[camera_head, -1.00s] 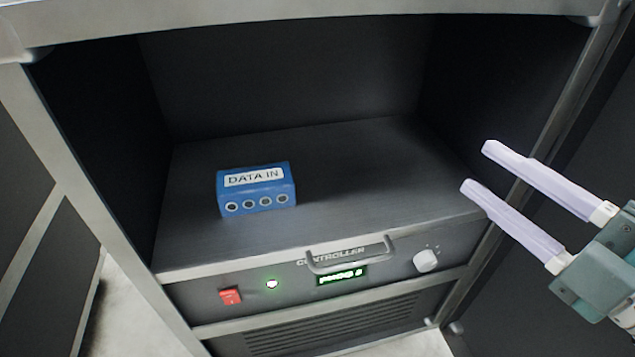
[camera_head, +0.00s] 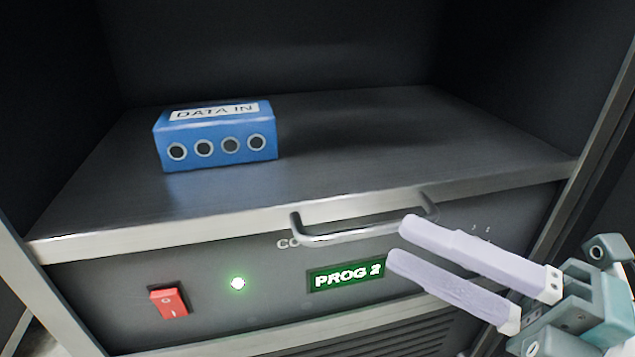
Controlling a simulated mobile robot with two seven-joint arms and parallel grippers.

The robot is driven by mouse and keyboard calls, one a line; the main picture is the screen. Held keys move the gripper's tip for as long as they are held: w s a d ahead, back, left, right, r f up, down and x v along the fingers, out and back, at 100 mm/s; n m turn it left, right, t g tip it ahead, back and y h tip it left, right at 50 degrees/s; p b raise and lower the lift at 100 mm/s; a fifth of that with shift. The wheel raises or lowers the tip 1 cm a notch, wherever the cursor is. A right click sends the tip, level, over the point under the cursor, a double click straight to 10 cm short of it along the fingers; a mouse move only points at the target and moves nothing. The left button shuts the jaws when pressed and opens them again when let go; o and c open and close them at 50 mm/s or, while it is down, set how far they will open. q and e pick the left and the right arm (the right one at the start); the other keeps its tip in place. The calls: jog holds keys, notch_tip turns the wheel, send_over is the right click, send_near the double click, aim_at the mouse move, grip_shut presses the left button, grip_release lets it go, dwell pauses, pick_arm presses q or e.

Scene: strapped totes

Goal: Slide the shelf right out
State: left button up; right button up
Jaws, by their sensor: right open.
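The shelf (camera_head: 350,150) is a dark flat panel with a pale metal front edge, set inside a cabinet above a control panel. A curved metal handle (camera_head: 345,236) is fixed at its front edge. My right gripper (camera_head: 395,245) comes in from the right with two pale lilac fingers, open and apart. Its fingertips are at the right part of the handle in the picture, and the upper finger overlaps it. I cannot tell whether they touch. Nothing shows between the fingers except the panel. My left gripper is not in view.
A blue DATA IN box (camera_head: 215,150) with several round sockets sits on the left of the shelf. The control panel below has a red switch (camera_head: 169,301), a lit green light (camera_head: 237,283) and a PROG 2 display (camera_head: 346,274). Cabinet walls stand close on both sides.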

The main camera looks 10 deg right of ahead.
aim_at(382, 234)
jog(key=x, duration=0.5)
jog(key=shift+b, duration=0.3)
jog(key=shift+d, duration=0.1)
jog(key=shift+c, duration=0.3)
grip_shut()
dwell(0.6)
